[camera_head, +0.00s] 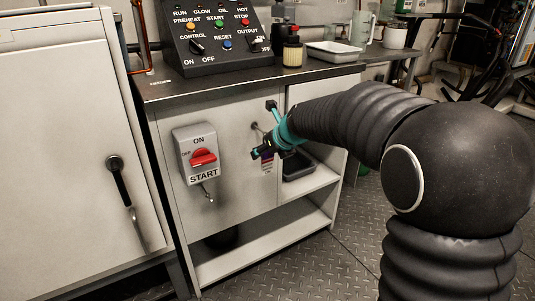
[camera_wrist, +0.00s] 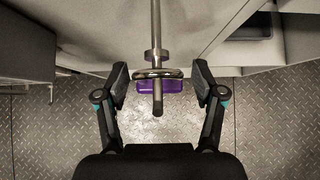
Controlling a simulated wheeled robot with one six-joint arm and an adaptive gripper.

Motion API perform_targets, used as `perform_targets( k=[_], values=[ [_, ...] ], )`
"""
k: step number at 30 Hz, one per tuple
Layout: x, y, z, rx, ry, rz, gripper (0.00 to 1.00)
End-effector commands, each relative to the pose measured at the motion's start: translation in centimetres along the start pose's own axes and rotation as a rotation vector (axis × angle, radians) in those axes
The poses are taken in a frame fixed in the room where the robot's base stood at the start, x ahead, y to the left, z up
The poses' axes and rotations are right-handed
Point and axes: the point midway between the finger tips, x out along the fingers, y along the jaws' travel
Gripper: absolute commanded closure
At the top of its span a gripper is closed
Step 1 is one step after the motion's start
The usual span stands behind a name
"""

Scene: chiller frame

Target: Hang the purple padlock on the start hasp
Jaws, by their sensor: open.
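The purple padlock (camera_wrist: 160,87) hangs by its metal shackle on a metal peg (camera_wrist: 157,25) in the wrist view. My gripper (camera_wrist: 161,82) is open, with one finger on each side of the padlock and a gap to both. The grey START box (camera_head: 198,153) has a red rotary handle (camera_head: 203,159). The start hasp (camera_head: 208,194) is a small metal piece below the box, with nothing visible hanging on it.
A black bin (camera_head: 298,166) sits on a shelf right of my gripper. A grey cabinet door with a handle (camera_head: 120,180) is at left.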

Motion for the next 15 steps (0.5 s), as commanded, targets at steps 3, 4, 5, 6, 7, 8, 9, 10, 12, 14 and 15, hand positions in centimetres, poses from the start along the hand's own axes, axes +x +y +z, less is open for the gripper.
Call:
perform_targets(
  k=[3, 4, 5, 6, 7, 8, 9, 10, 12, 14, 15],
  values=[
    [-0.04, 0.01, 0.04, 0.0, -0.001, 0.0, 0.31],
    [-0.04, 0.01, 0.04, 0.0, -0.001, 0.0, 0.31],
    [-0.04, 0.01, 0.04, 0.0, -0.001, 0.0, 0.34],
    [-0.04, 0.01, 0.03, 0.0, 0.0, 0.0, 0.44],
    [-0.04, 0.01, 0.03, 0.0, 0.0, 0.0, 0.51],
    [-0.04, 0.01, 0.03, 0.0, 0.0, 0.0, 0.59],
    [-0.05, 0.01, 0.03, 0.0, 0.0, 0.0, 0.69],
    [-0.05, 0.01, 0.03, 0.0, 0.0, 0.0, 0.76],
    [-0.05, 0.01, 0.03, 0.0, 0.0, 0.0, 0.94],
    [-0.05, 0.01, 0.03, 0.0, 0.0, 0.0, 1.0],
    [-0.08, 0.01, 0.07, 0.0, -0.001, 0.0, 1.0]
  ],
)
